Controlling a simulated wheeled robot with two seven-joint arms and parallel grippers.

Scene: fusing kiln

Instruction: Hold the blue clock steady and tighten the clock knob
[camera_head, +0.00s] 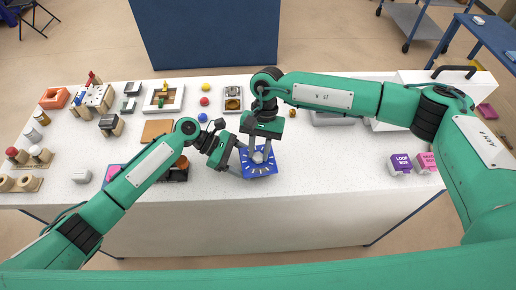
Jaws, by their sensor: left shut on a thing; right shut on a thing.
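The blue clock (260,171) lies near the front edge of the white table, with pale marks on its face. My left gripper (238,168) comes in from the left and is shut on the clock's left side. My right gripper (258,153) points down over the clock from above and is shut on the clock knob (258,157), a small pale piece at the middle of the face. The fingers hide part of the knob and the clock's upper left.
Purple and pink boxes (400,164) stand at the right. A white case (440,85) stands behind my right arm. Red, yellow and blue balls (204,101), trays and wooden pieces fill the left half. The table (330,165) is clear right of the clock.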

